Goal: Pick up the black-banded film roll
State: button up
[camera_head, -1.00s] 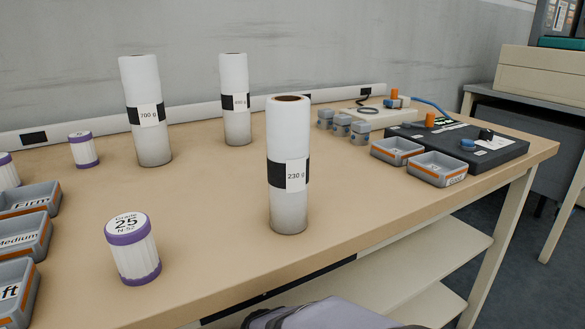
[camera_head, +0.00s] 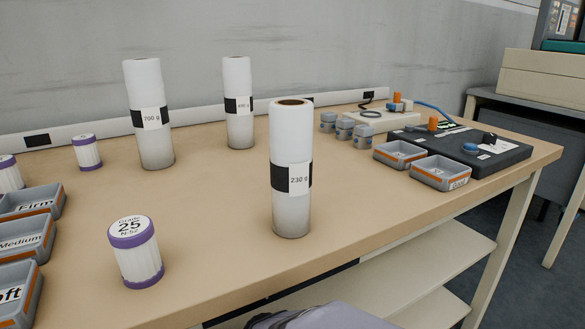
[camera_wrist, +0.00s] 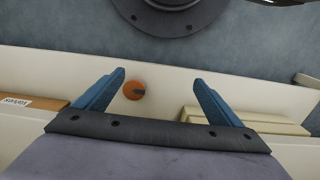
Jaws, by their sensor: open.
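Three tall white film rolls with black bands and weight labels stand upright on the table in the head view. The roll labelled 230 g (camera_head: 291,207) is nearest, close to the table's front edge. The roll labelled 700 g (camera_head: 145,85) is at the back left. A third roll (camera_head: 238,75), its label too small to read surely, stands at the back middle. My gripper (camera_wrist: 159,77) shows in the wrist view with its two blue fingers apart and nothing between them. No film roll shows in the wrist view, and the fingers are not seen in the head view.
A purple-rimmed Grade 25 roll (camera_head: 135,259) stands at the front left of the wooden table (camera_head: 210,200). Grey trays (camera_head: 24,238) line the left edge. Small grey trays (camera_head: 441,173) and a black device (camera_head: 486,149) are at the right.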

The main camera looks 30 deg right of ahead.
jog(key=c, duration=0.5)
jog(key=shift+f, duration=0.1)
